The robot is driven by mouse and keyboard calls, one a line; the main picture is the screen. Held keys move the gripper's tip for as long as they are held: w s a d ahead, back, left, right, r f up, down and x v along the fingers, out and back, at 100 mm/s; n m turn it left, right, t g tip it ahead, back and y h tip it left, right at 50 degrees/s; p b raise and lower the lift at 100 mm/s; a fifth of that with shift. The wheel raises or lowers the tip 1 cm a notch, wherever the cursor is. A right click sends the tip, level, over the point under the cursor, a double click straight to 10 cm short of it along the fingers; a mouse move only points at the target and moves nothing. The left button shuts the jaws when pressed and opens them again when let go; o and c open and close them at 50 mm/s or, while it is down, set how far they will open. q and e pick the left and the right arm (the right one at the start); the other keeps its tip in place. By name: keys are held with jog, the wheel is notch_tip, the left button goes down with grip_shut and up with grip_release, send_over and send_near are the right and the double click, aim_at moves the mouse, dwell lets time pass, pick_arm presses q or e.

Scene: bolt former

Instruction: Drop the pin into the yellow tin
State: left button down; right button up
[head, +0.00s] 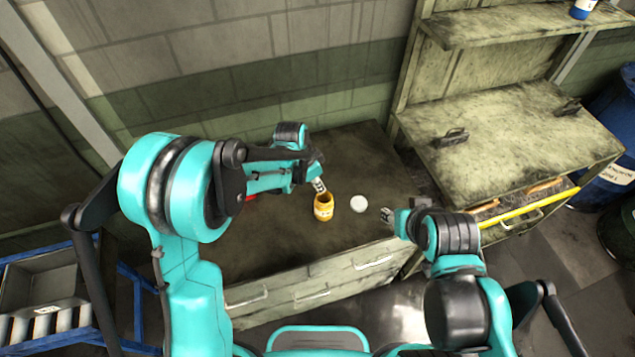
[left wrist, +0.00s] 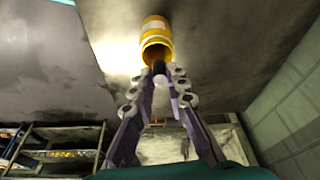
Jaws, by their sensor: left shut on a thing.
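The yellow tin (head: 323,207) stands open on the dark worktop, in front of my left gripper. It also shows in the left wrist view (left wrist: 156,34), with its open mouth toward the fingertips. My left gripper (head: 319,186) is right beside and above the tin's rim. In the left wrist view its fingers close on the small dark pin (left wrist: 159,68), whose end lies at the tin's mouth. I cannot tell whether the pin is inside the rim. My right gripper (head: 387,215) is over the worktop's right edge, apart from the tin; its finger opening is too small to tell.
A white round thing (head: 358,203) lies right of the tin. A red thing (head: 252,198) is partly hidden behind my left arm. A metal workbench (head: 510,135) with a yellow bar (head: 530,207) stands on the right. The worktop (head: 270,240) is otherwise mostly clear.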

pick_arm(q)
jog(key=c, duration=1.4)
grip_release()
jog(key=v, duration=1.2)
jog(key=shift+r, duration=0.1)
jog(key=s+a+f+n+t+y+b, duration=0.1)
jog(key=s+a+f+n+t+b, duration=0.1)
jog(key=s+a+f+n+b, duration=0.1)
jog(key=s+a+f+n+t+y+b, duration=0.1)
jog(key=s+a+f+n+b, duration=0.3)
jog(key=s+a+n+b, duration=0.1)
jog(key=s+a+f+n+t+b, duration=0.2)
jog(key=s+a+b, duration=0.4)
jog(key=s, duration=0.3)
jog(key=shift+s+a+f+n+t+y+b, duration=0.1)
jog(key=shift+a+f+n+t+y+b, duration=0.15)
jog(key=shift+f+n, duration=0.25)
jog(key=shift+a+f+n+t+y+b, duration=0.15)
jog(key=shift+f+n+b, duration=0.2)
jog(key=shift+n, duration=0.25)
